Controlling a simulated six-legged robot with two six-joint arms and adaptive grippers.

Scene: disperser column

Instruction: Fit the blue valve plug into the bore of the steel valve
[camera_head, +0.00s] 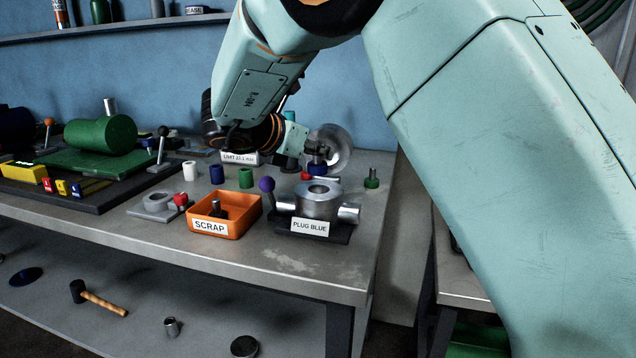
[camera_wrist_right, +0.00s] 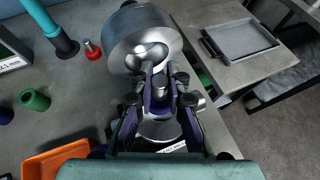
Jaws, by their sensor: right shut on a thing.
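The steel valve (camera_head: 318,204) stands on a dark base labelled PLUG BLUE, near the right end of the bench. Its round bore opens upward. In the right wrist view the valve (camera_wrist_right: 160,131) lies partly behind my fingers. My right gripper (camera_head: 317,152) is shut on the blue valve plug (camera_head: 316,169), gripping its steel stem, which shows between the fingertips in the wrist view (camera_wrist_right: 160,83). The plug's blue body appears just above and behind the valve's rim in the head view. I cannot tell whether it lines up with the bore. My left gripper is not in view.
A red plug (camera_wrist_right: 92,50) and a green plug (camera_head: 371,180) stand nearby. The orange SCRAP bin (camera_head: 240,223) and a purple-knobbed lever (camera_head: 267,185) are left of the valve. The bench front is clear.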

